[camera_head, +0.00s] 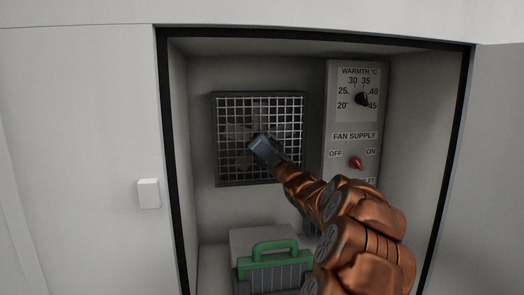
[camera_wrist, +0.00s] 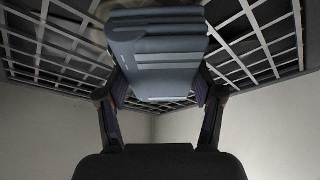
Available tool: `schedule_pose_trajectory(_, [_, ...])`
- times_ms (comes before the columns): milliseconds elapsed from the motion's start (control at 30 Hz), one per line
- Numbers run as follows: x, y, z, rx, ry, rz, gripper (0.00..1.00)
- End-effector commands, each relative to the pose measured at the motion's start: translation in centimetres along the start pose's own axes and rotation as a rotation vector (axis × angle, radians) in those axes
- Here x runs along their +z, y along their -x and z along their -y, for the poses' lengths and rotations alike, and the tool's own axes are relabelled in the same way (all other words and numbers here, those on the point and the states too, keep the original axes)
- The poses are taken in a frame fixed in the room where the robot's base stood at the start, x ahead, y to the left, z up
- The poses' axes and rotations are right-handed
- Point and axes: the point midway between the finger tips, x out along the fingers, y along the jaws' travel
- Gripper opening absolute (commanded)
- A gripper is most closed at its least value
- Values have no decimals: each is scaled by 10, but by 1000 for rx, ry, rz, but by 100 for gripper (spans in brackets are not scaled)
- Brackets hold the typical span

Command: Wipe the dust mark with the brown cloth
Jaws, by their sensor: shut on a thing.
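My gripper (camera_wrist: 160,92) is shut on a blue-grey, blocky thing (camera_wrist: 158,50) with ridges, held between its two dark fingers in the wrist view. In the head view the blue-grey thing (camera_head: 262,147) is at the end of my copper-coloured arm, in front of a square metal grille (camera_head: 235,165). The grille (camera_wrist: 258,38) also fills the upper wrist view behind the held thing; I cannot tell whether they touch. I see no brown cloth and no clear dust mark in either view.
The grille is on the back wall of a recessed cabinet with a dark frame (camera_head: 176,190). A control panel (camera_head: 343,115) with a dial and a red switch (camera_head: 356,163) stands right of it. A green-handled case (camera_head: 275,248) sits below. My arm crosses the lower right.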

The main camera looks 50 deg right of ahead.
Motion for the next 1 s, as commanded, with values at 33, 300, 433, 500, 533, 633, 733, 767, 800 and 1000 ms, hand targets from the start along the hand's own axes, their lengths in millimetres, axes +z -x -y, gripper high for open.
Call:
schedule_pose_trajectory(33, [4, 1, -4, 4, -1, 7, 34])
schedule_pose_trajectory(300, [15, 7, -16, 3, -1, 10, 34])
schedule_pose_trajectory(433, [21, 10, -22, 2, -1, 8, 34])
schedule_pose_trajectory(500, [22, 10, -23, 1, -2, 7, 34])
schedule_pose_trajectory(533, [23, 11, -24, 1, -2, 6, 34])
schedule_pose_trajectory(633, [24, 11, -24, 1, -2, 5, 34])
schedule_pose_trajectory(733, [26, 13, -28, 2, -1, 6, 34])
schedule_pose_trajectory(767, [27, 13, -30, 2, -1, 6, 34])
schedule_pose_trajectory(800, [29, 14, -32, 2, -1, 6, 34])
schedule_pose_trajectory(1000, [38, 19, -42, 1, -1, 6, 34])
